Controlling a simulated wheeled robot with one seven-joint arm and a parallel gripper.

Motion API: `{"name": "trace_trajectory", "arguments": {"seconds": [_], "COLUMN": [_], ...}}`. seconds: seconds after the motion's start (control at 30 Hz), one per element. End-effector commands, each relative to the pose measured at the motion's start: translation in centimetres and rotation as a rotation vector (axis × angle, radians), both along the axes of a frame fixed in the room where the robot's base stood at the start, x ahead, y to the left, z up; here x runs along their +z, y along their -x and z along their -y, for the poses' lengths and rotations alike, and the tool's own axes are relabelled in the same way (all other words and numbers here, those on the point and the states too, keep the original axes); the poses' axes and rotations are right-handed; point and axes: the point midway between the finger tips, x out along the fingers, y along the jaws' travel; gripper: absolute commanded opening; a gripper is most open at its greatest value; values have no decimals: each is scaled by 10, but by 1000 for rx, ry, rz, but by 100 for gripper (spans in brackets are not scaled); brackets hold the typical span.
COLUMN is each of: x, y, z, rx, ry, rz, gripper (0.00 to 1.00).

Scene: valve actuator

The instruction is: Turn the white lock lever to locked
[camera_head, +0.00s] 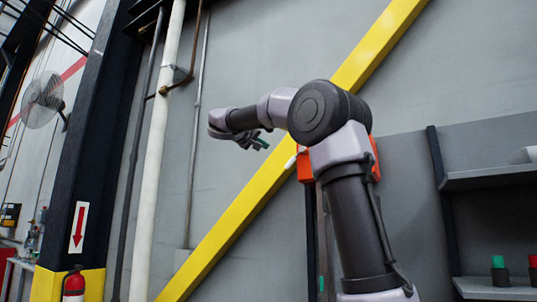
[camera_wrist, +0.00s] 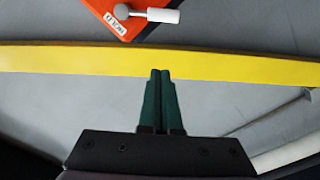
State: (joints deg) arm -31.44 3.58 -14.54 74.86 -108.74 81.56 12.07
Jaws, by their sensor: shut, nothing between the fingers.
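The white lock lever (camera_wrist: 150,14) shows at the top of the wrist view, on an orange actuator box (camera_wrist: 103,15) with a small white label. The lever has a round grey hub at its left and a white handle pointing right. In the head view the orange box (camera_head: 305,165) is partly hidden behind my arm, and a small white piece shows at its left edge. My gripper (camera_wrist: 160,72) has its two green fingers together and empty. It is apart from the lever, below it in the wrist view. In the head view my gripper (camera_head: 264,144) is left of the box.
A yellow diagonal beam (camera_head: 245,215) crosses the grey wall behind my arm. White and grey pipes (camera_head: 158,150) run up the wall at left. A shelf (camera_head: 490,178) stands at right. A fire extinguisher (camera_head: 73,285) is at lower left.

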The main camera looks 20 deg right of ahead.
Motion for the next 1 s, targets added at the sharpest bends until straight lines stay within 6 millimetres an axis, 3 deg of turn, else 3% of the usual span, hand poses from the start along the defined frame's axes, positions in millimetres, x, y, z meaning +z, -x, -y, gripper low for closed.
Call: {"name": "trace_trajectory", "arguments": {"seconds": [0.5, 0.8, 1.0], "x": [0, -25, -28], "y": [-58, -45, -43], "z": [76, 95, 98], "rx": [-3, 1, 1], "ry": [-1, -3, -2], "rz": [-1, -1, -1], "gripper": [0, 0, 0]}}
